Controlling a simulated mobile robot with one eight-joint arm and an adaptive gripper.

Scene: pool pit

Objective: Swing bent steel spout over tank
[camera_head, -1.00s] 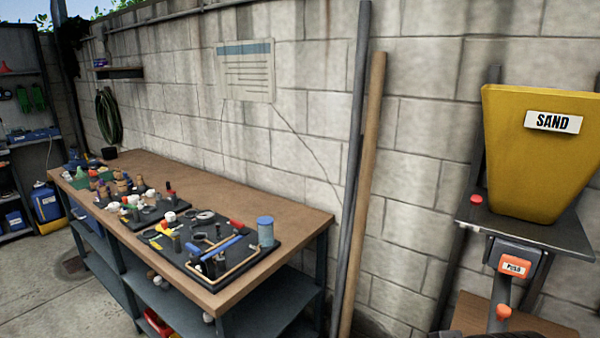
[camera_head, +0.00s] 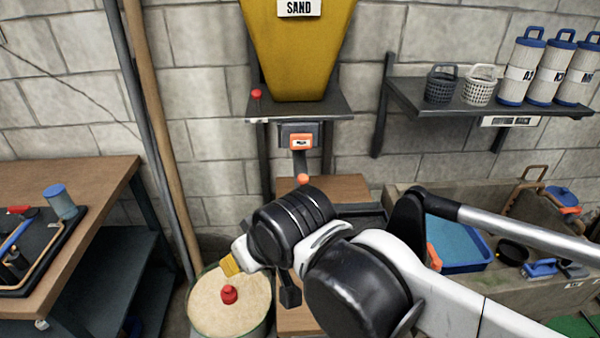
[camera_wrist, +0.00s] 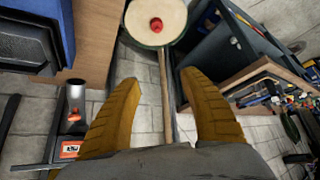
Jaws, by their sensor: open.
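The bent steel spout (camera_head: 300,163) appears to be the grey tube with an orange knob, under the push box of the sand hopper. It also shows in the wrist view (camera_wrist: 76,98), left of my fingers. My gripper (camera_head: 230,265) has yellow fingers, spread open and empty in the wrist view (camera_wrist: 158,88). In the head view it hangs over the tank's near top area, apart from the spout; its height is unclear.
The yellow sand hopper (camera_head: 297,55) stands above the spout on a metal shelf (camera_head: 265,108). A wooden pole (camera_head: 165,130) leans on the wall. A workbench (camera_head: 85,180) is at left. At right are a basin (camera_head: 395,200) with a blue tray (camera_head: 455,240) and a wall shelf (camera_head: 420,115).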

